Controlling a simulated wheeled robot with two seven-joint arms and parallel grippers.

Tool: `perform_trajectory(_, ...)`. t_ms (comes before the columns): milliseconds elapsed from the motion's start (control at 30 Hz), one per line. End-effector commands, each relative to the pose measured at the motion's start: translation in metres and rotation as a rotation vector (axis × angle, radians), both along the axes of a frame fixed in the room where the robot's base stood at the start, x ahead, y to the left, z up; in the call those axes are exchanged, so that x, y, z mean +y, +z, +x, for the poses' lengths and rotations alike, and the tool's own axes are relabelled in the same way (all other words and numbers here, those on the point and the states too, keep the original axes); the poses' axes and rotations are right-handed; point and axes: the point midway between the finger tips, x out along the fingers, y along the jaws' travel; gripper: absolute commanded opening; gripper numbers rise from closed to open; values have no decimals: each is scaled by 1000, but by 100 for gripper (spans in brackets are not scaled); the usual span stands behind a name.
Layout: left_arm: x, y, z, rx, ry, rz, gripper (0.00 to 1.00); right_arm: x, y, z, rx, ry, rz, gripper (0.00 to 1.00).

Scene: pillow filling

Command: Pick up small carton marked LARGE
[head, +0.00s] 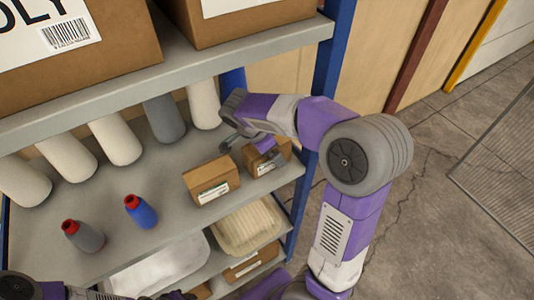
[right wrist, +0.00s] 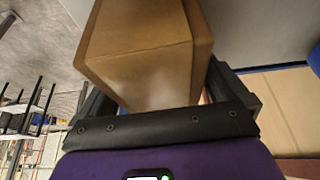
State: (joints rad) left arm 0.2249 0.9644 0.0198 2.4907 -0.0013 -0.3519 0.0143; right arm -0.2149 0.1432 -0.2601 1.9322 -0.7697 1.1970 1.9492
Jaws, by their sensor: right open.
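Two small brown cartons with white labels stand side by side at the right end of the middle shelf. The label print is too small to read, so I cannot tell which is marked LARGE. The left carton (head: 212,178) is free of my arm. My right gripper (head: 250,146) is at the right carton (head: 281,152) and partly covers it. In the right wrist view a brown carton (right wrist: 145,60) fills the space between my open fingers (right wrist: 160,85); I cannot tell whether they touch it. Parts of my left arm show at the bottom left, but its gripper is not visible.
A grey bottle (head: 84,236) and a blue bottle (head: 141,211), both with red caps, stand left of the cartons. Several rolls, including a grey one (head: 165,118), line the back. The upper shelf (head: 250,48) and blue post (head: 335,55) are close to my right arm.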

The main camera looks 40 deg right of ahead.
Motion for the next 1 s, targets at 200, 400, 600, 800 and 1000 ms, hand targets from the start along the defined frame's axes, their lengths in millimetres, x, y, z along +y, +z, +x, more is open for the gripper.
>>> perform_trajectory(200,0,0,0,0,0,0,43,0,0,0,0,0,0,85)
perform_trajectory(400,0,0,0,0,0,0,43,0,0,0,0,0,0,54)
perform_trajectory(600,0,0,0,0,0,0,43,0,0,0,-1,0,0,43)
perform_trajectory(800,0,2,0,0,0,0,43,0,2,0,0,0,0,42)
perform_trajectory(1000,0,10,0,0,0,0,43,0,11,1,-4,-1,0,42)
